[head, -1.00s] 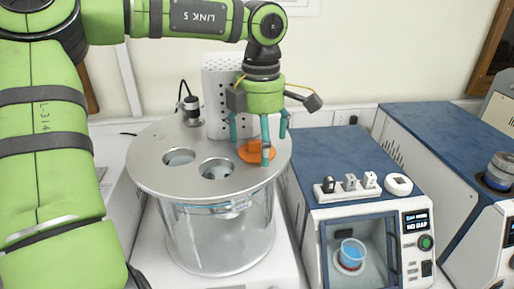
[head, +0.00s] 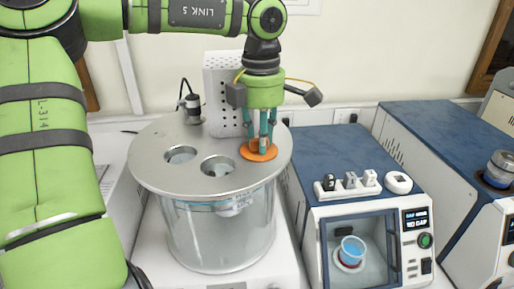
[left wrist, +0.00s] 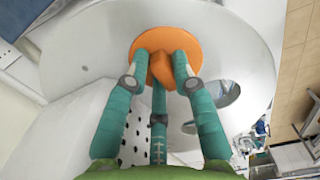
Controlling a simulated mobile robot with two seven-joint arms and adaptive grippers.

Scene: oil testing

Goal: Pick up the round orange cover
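The round orange cover (head: 259,156) is a flat disc with a raised knob. It lies on the round metal lid (head: 150,160), at the right side near the rim; any small gap under it cannot be made out. My left gripper (head: 263,140) is directly above it, pointing down, with its three teal fingers drawn in around the knob. In the left wrist view the cover (left wrist: 140,45) is face-on, and the fingers of the left gripper (left wrist: 160,80) close around its knob (left wrist: 162,68). My right gripper is in neither view.
The lid tops a glass vessel (head: 220,240) and has two open holes (head: 217,166). A perforated white box (head: 222,90) and a small post (head: 192,108) stand behind. At right is a blue-topped device (head: 335,155) with a blue-filled beaker (head: 351,250).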

